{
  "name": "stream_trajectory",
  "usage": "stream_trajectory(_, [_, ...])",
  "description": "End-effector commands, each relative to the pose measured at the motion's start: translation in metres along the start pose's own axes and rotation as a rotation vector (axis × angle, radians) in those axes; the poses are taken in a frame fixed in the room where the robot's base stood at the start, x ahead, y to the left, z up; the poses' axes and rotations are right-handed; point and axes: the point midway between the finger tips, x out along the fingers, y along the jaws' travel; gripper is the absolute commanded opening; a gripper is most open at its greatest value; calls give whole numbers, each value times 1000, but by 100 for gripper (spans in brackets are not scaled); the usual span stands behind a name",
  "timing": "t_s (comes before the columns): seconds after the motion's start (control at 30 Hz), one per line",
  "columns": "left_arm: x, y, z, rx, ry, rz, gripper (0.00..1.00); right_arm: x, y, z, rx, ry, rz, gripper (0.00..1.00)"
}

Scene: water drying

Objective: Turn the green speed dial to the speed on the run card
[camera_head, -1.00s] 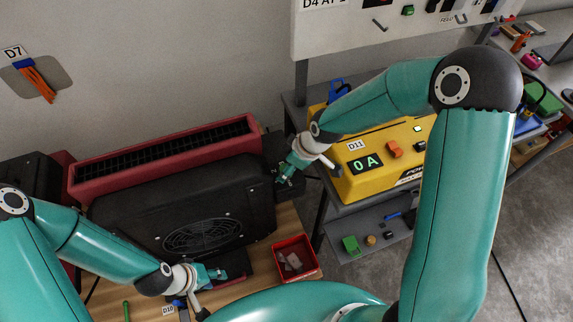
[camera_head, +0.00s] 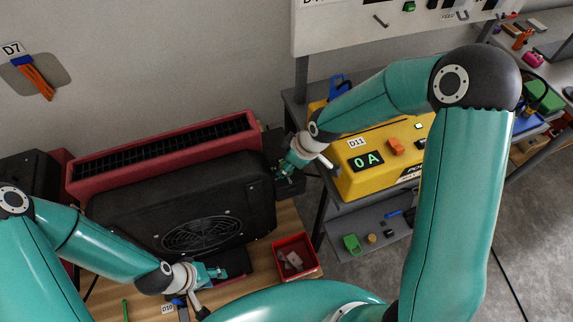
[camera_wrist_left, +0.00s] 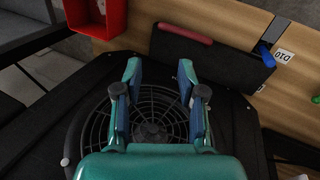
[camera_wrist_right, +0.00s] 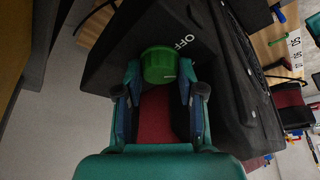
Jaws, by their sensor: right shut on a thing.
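The green speed dial (camera_wrist_right: 159,65) sits on the black side panel of the blower (camera_wrist_right: 120,55), next to a white "OFF" mark. My right gripper (camera_wrist_right: 158,75) has its fingers on both sides of the dial and is shut on it. In the head view the right gripper (camera_head: 284,173) is at the right end of the black blower housing (camera_head: 180,195), and the dial is mostly hidden there. My left gripper (camera_wrist_left: 160,75) is open and empty above the round fan grille (camera_wrist_left: 150,125); it also shows in the head view (camera_head: 218,272). I cannot make out a run card.
A red bin (camera_head: 294,257) with grey pieces stands on the wooden bench, right of the blower. A yellow power unit (camera_head: 385,150) reading "0 A" stands on a grey cart close to my right arm. A dark red slotted unit (camera_head: 165,150) lies behind the blower.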

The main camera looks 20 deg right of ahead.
Motion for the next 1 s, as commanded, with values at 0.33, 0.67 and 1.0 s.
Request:
stream_trajectory(0.33, [66, -24, 0, 0, -1, 0, 40, 8, 1, 1, 143, 7, 67, 4])
stream_trajectory(0.67, [88, -32, 0, 0, -1, 0, 40, 1, 0, 0, 232, 4, 100, 4])
stream_trajectory(1.0, [86, -31, 0, 0, 0, 0, 40, 0, 0, -1, 233, 2, 99, 48])
